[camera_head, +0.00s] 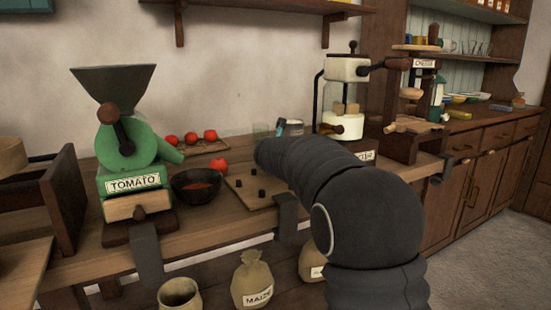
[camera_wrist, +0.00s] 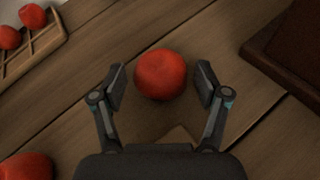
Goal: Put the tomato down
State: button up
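In the wrist view a red tomato (camera_wrist: 161,74) rests on the wooden counter between the two fingers of my gripper (camera_wrist: 162,80). The fingers are apart, with a visible gap on each side of the tomato. In the head view my arm hides this tomato and most of my gripper. Another tomato (camera_wrist: 24,167) shows at the lower left of the wrist view. In the head view a tomato (camera_head: 219,165) sits on the counter behind the dark bowl. Several tomatoes (camera_head: 190,138) lie on a wooden rack at the back.
A green mill labelled TOMATO (camera_head: 125,165) and a dark bowl (camera_head: 196,188) with red contents stand at left. A wooden board (camera_head: 245,190) with small dark pegs lies by my arm. A white mill (camera_head: 346,95) stands behind it. A dark wooden base (camera_wrist: 290,55) edges the wrist view.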

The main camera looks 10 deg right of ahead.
jog(key=c, duration=1)
jog(key=shift+r, duration=0.15)
jog(key=shift+c, duration=0.2)
